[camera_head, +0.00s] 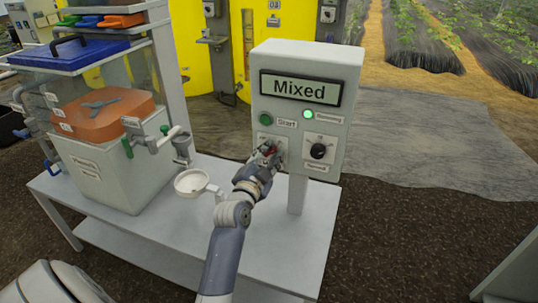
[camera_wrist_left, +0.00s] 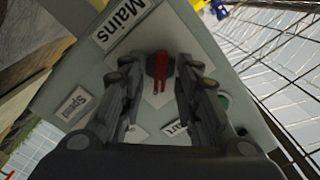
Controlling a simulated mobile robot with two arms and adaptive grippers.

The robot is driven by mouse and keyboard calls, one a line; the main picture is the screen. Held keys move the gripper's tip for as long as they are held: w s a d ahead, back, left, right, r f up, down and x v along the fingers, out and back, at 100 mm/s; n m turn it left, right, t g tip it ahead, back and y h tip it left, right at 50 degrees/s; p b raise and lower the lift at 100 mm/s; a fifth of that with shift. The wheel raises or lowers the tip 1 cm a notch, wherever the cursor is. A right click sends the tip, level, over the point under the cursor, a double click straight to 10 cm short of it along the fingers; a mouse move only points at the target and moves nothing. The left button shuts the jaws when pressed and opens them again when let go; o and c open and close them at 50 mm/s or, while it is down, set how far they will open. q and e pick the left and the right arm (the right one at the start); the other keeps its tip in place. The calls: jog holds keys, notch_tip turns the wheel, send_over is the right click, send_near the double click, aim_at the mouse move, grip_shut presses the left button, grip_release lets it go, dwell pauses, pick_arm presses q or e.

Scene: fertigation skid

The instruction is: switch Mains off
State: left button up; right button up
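The grey control box (camera_head: 305,110) stands on a post at the white bench, and its display reads "Mixed". The Mains switch is a red handle on a dark round base (camera_wrist_left: 160,70), beside the "Mains" label (camera_wrist_left: 122,22) in the left wrist view. My left gripper (camera_head: 268,152) is at the lower left of the box front and partly hides the switch in the head view. In the left wrist view its two fingers (camera_wrist_left: 158,85) stand on either side of the red handle, open, with small gaps visible. My right gripper is not in view.
A green Start button (camera_head: 265,118), a lit green lamp (camera_head: 308,114) and a black knob (camera_head: 318,151) are close by on the box front.

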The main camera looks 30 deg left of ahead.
pick_arm(q)
jog(key=shift+s+r, duration=0.1)
grip_shut()
jog(key=shift+r+n+p, duration=0.15)
jog(key=shift+n+p, duration=0.55)
jog(key=shift+n, duration=0.05)
jog(key=shift+r+n+p, duration=0.15)
jog(key=shift+n+p, duration=0.5)
jog(key=shift+n, duration=0.1)
jog(key=shift+a+n+p, duration=0.15)
jog(key=shift+n+p, duration=0.9)
jog(key=shift+n, duration=1.45)
jog(key=shift+a+n+p, duration=0.15)
jog(key=shift+n+p, duration=0.9)
jog(key=shift+n, duration=1.45)
jog(key=shift+a+n+p, duration=0.15)
jog(key=shift+n+p, duration=0.9)
jog(key=shift+n, duration=1.45)
